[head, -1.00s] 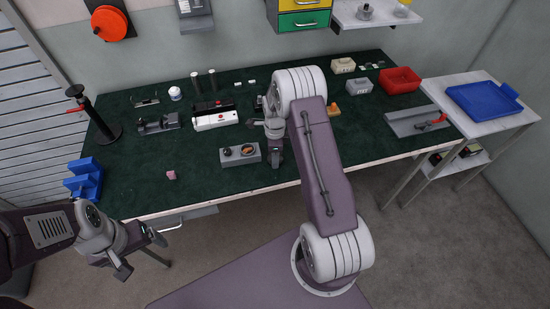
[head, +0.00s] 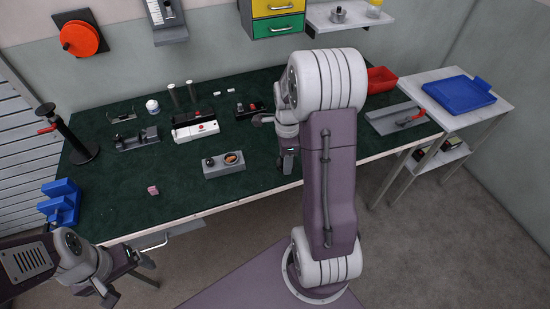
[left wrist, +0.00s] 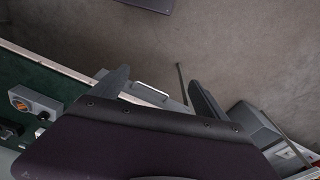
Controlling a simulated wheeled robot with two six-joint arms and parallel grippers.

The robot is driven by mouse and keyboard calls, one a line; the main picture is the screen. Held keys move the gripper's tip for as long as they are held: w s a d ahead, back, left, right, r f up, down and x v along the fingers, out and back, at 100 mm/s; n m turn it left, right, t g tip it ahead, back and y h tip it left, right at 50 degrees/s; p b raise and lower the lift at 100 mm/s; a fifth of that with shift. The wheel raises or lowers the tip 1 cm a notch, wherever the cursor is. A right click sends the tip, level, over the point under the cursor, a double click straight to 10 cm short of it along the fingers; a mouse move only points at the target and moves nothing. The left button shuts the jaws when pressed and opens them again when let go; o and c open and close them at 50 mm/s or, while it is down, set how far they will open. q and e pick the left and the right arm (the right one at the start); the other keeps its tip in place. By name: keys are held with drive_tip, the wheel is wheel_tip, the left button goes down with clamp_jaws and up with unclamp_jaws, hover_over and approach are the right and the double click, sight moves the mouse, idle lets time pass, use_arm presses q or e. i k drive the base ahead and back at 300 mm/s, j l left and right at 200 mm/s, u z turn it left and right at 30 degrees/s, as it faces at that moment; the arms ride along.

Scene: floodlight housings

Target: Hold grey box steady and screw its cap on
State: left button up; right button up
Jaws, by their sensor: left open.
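A low grey box (head: 224,168) with a dark round part and an orange-brown round part on top sits near the front edge of the green bench. It also shows at the left of the left wrist view (left wrist: 35,104). I cannot tell whether either round part is its cap. My left gripper (head: 132,279) is open and empty, in front of the bench and below its edge; its two fingers show apart in the left wrist view (left wrist: 158,92). My right gripper (head: 277,142) is over the bench, right of the grey box, apart from it.
A white block (head: 196,132), a black tray (head: 249,108) and a pink cube (head: 153,190) lie on the bench. A blue holder (head: 60,203) and black stand (head: 78,150) are left. A red bin (head: 381,80) and grey tray (head: 398,118) are right.

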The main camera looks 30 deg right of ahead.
sight(221, 167)
drive_tip(key=i+j+z, duration=0.1)
drive_tip(key=z, duration=0.25)
drive_tip(key=i+j+z, duration=0.2)
drive_tip(key=z, duration=0.15)
drive_tip(key=i+j+z, duration=0.2)
drive_tip(key=z, duration=0.15)
